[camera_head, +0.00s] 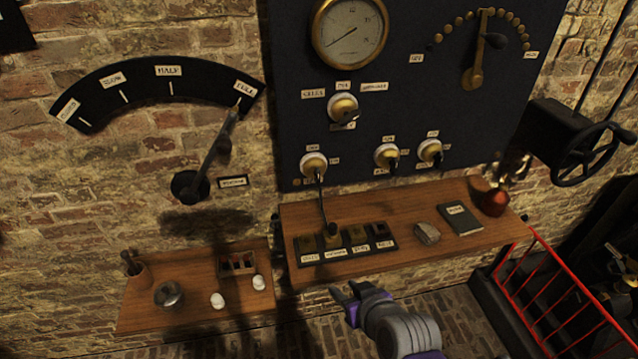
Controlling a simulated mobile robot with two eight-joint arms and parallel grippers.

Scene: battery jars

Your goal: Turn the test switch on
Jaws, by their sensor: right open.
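A dark panel (290,60) on the brick wall carries several brass switches. Three are in a lower row: a left one (314,163), a middle one (387,155) and a right one (430,151). A larger brass selector (343,107) sits above them. The small labels are too blurred for me to tell which is the test switch. My right gripper (343,301), grey with purple parts, is open and empty. It is below the front edge of the wooden shelf, apart from all the switches. My left gripper is not in view.
The wooden shelf (385,222) under the panel holds a labelled black tray, a grey stone, a dark book and a red-brown jar. A lower shelf (190,313) at left holds small items. A big lever (215,155), a handwheel (590,155) and a red railing (545,290) flank it.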

